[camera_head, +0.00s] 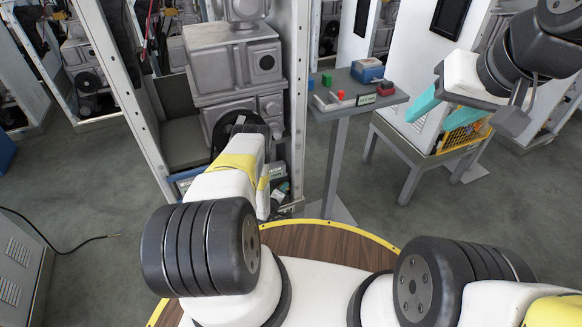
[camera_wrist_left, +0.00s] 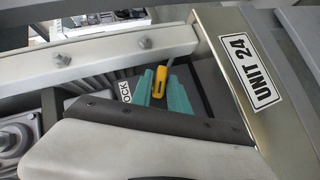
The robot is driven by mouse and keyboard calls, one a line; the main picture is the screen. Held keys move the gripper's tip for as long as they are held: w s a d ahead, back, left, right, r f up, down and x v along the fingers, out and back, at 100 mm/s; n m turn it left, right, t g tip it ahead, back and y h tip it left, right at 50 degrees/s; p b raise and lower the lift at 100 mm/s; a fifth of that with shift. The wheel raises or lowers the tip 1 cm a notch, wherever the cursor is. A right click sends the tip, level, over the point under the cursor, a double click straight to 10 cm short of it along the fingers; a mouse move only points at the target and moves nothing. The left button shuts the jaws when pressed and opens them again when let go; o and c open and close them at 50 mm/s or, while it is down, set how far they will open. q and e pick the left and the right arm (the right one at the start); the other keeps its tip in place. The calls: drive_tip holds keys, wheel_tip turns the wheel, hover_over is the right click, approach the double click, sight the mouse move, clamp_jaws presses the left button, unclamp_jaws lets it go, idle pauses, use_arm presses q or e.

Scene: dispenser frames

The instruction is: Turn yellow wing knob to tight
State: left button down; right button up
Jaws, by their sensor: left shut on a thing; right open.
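The yellow wing knob (camera_wrist_left: 160,81) shows in the left wrist view as a narrow yellow piece in front of a dark panel. My left gripper (camera_wrist_left: 161,88) has its teal fingers on either side of the knob and is shut on it. The fingers cover part of the knob, and its turn position cannot be read. In the head view my own left arm hides the knob and the left fingertips. My right gripper (camera_head: 427,122) is open and empty at the upper right, with its teal fingers apart.
A "UNIT 24" label (camera_wrist_left: 257,70) is on the metal post beside the knob. A white rail (camera_wrist_left: 110,57) with bolts runs above. In the head view, a small stand (camera_head: 345,105) holds coloured blocks, and a yellow crate (camera_head: 465,137) sits on a grey table.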

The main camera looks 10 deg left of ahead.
use_arm(q)
drive_tip(key=shift+w+d+r+m+g+y, duration=0.1)
drive_tip(key=shift+r+m+g+y, duration=0.05)
drive_tip(key=shift+m+g+y, duration=0.35)
drive_tip(key=shift+d+r+m+g+y, duration=0.1)
drive_tip(key=shift+m+g+y, duration=0.3)
drive_tip(key=shift+g, duration=0.2)
drive_tip(key=shift+w+d+m+g+y, duration=0.1)
drive_tip(key=shift+d+m+g+y, duration=0.05)
drive_tip(key=shift+m+g+y, duration=0.75)
drive_tip(key=shift+w+d+m+g+y, duration=0.1)
drive_tip(key=shift+m+g+y, duration=1.05)
drive_tip(key=shift+y, duration=0.55)
drive_tip(key=shift+r, duration=0.1)
drive_tip(key=c, duration=1.4)
unclamp_jaws()
drive_tip(key=shift+c, duration=0.2)
